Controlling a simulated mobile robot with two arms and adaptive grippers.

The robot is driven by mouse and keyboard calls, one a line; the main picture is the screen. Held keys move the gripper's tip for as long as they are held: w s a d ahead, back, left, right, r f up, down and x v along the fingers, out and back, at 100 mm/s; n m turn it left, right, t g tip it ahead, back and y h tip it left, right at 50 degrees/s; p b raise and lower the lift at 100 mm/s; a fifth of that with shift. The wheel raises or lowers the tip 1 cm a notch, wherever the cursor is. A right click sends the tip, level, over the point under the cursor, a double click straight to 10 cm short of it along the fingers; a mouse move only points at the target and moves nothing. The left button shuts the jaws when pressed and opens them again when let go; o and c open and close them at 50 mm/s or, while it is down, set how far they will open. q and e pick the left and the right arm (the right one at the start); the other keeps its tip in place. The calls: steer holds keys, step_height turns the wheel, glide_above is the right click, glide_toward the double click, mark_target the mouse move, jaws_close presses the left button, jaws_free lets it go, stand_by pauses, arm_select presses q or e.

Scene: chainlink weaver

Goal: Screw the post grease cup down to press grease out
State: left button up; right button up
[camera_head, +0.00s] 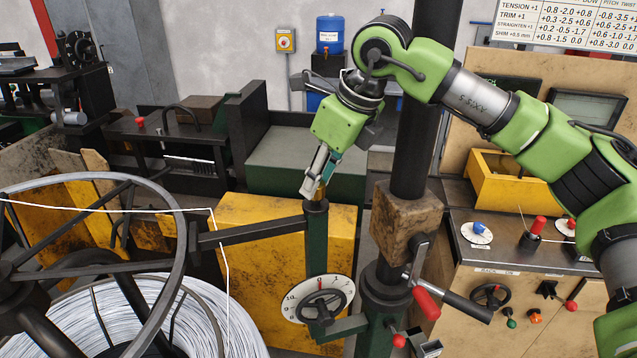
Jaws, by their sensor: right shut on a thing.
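The green post (316,250) stands upright in the middle, in front of a yellow machine housing. The grease cup (319,195), a small brass-coloured piece, sits at the post's dark top end and is mostly hidden by the fingers. My right gripper (315,183) reaches down from above, its arm coming from the right, and its fingers are shut on the cup. The cup's thread and any grease cannot be made out. My left gripper is not in view.
A white dial (318,298) with a handwheel is low on the post. A dark bar (250,233) runs left from the post towards the wire reel (95,185). A thick black column (412,140) and red-handled lever (427,302) stand close right. A control panel (520,255) is at right.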

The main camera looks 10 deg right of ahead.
steer(key=m+h+b, duration=0.1)
steer(key=m+b, duration=0.2)
steer(key=m+t+b, duration=0.1)
steer(key=m+b, duration=0.2)
steer(key=b, duration=0.1)
steer(key=shift+a+f+h, duration=0.15)
steer(key=shift+a+h, duration=0.05)
steer(key=shift+h, duration=0.2)
steer(key=m+h+b, duration=0.2)
steer(key=m+b, duration=0.1)
steer(key=m, duration=0.1)
steer(key=shift+a+m, duration=0.1)
steer(key=shift+m, duration=0.2)
steer(key=shift+r+m+h+b, duration=0.25)
steer(key=shift+m+b, duration=0.3)
steer(key=shift+m, duration=0.35)
steer(key=shift+a+m+h, duration=0.1)
steer(key=shift+m+h, duration=0.25)
steer(key=shift+m, duration=0.55)
steer(key=shift+r+m+h, duration=0.1)
steer(key=shift+m+h, duration=0.2)
steer(key=shift+m, duration=0.6)
steer(key=shift+w+m+g+h+p, duration=0.1)
steer(key=shift+m+g+h+p, duration=0.45)
steer(key=shift+m, duration=0.95)
steer(key=o, duration=1.1)
